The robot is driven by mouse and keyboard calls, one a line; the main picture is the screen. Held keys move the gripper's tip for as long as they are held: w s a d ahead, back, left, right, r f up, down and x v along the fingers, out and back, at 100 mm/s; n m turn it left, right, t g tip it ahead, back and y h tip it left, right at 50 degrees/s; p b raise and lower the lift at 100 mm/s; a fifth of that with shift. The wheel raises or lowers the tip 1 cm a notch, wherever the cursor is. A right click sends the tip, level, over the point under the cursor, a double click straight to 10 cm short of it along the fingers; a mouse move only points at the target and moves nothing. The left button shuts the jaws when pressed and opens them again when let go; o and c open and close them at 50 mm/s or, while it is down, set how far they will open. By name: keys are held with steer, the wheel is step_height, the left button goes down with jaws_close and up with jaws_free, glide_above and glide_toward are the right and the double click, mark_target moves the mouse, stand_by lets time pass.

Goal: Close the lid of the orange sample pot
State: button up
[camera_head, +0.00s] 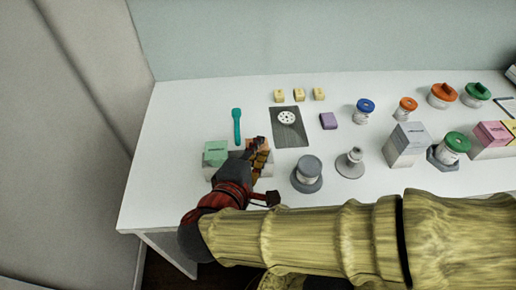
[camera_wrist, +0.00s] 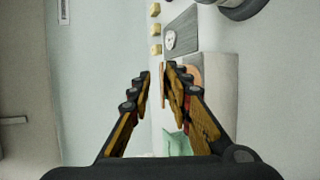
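Two orange-topped containers stand at the right of the white table in the head view: a wider pot with a knobbed orange lid (camera_head: 442,95) and a smaller white jar with an orange top (camera_head: 405,105). I cannot tell which is the sample pot, or whether either lid is fully seated. My gripper (camera_head: 260,143) is far to their left, over an orange-topped box that it partly hides. An orange surface (camera_wrist: 194,74) shows behind the right finger.
A green box (camera_head: 215,153) stands left of my gripper. A teal scoop (camera_head: 237,126), a dark mat (camera_head: 291,136), and grey pots (camera_head: 307,172) and (camera_head: 350,163) are near. A grey-white box (camera_head: 406,146) and green-lidded jar (camera_head: 456,142) stand in front of the orange-topped containers.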

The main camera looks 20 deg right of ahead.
steer(key=shift+s+a, duration=0.1)
steer(key=v, duration=0.7)
steer(key=shift+s+a, duration=0.25)
steer(key=shift+s, duration=0.05)
steer(key=shift+r, duration=0.15)
steer(key=shift+c, duration=0.4)
